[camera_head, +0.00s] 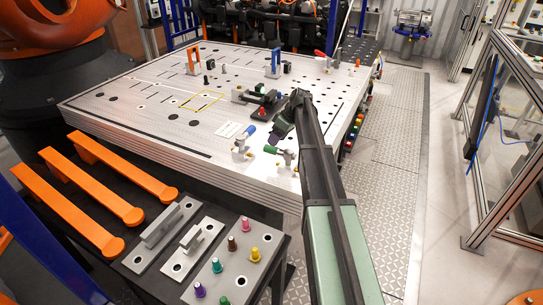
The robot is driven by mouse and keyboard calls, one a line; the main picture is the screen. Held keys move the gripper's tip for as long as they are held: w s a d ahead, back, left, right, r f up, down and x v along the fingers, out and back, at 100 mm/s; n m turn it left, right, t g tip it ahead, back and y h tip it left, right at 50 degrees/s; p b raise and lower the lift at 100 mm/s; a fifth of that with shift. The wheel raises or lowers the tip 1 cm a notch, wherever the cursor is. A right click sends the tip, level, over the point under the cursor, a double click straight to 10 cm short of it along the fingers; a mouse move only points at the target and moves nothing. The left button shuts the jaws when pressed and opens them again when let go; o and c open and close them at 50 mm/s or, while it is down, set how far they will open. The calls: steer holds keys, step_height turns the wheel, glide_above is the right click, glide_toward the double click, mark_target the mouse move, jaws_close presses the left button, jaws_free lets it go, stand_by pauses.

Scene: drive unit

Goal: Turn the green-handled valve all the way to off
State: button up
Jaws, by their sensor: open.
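The green-handled valve (284,154) stands at the near right part of the metal table, with its green handle pointing left from a silver body. My gripper (277,138) is at the end of the dark arm, just above the handle and slightly behind it in the picture. It is small and dark here, and its fingers are hard to make out. It is open, and nothing shows between the fingers. I cannot tell whether it touches the handle. My forearm hides the table just right of the valve.
A blue-handled valve (242,144) stands close on the left. A dark fixture (265,101) lies behind my gripper. Coloured buttons (354,128) line the table's right edge. A plate with coloured pegs (233,275) and orange bars (75,210) are in front. The table's left middle is mostly clear.

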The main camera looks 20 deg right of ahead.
mark_target(272, 148)
steer(key=b+x, duration=0.1)
steer(key=x, duration=0.2)
steer(key=b+x, duration=0.1)
steer(key=x, duration=0.1)
steer(key=shift+d+b, duration=0.3)
steer(key=shift+b, duration=0.05)
steer(key=shift+w+a+f, duration=0.1)
steer(key=shift+a+f, duration=0.15)
steer(key=shift+r, duration=0.15)
jaws_close()
